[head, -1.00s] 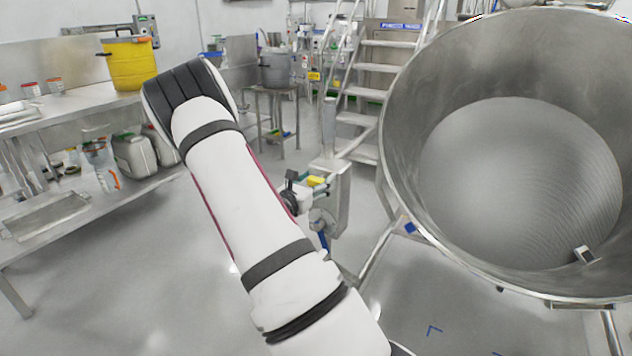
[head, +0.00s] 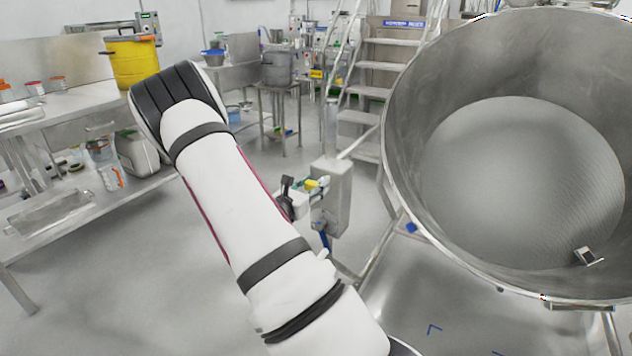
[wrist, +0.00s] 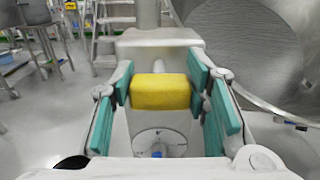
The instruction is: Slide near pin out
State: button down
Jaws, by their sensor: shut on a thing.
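A yellow block-shaped grip (wrist: 160,92), apparently the near pin's handle, sits between the teal pads of my gripper (wrist: 161,80) in the wrist view. My gripper is shut on it. A short pale rod shows just beyond the grip, in front of a light grey housing (wrist: 158,38). In the head view the yellow grip (head: 313,184) is small, beside the grey box-like housing (head: 334,190) on its left side. My gripper (head: 314,190) there is partly hidden by my arm. How far the pin sits in the housing is hidden.
A large open steel bowl (head: 400,120) stands close on the right. Steps (head: 385,67) rise behind the housing. A steel bench (head: 90,105) with a yellow bucket (head: 132,62) and jars is at left. The floor between is clear.

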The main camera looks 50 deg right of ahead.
jog(key=c, duration=0.9)
grip_release()
jog(key=shift+a, duration=0.3)
jog(key=a, duration=0.8)
jog(key=s+a, duration=0.1)
jog(key=a, duration=0.3)
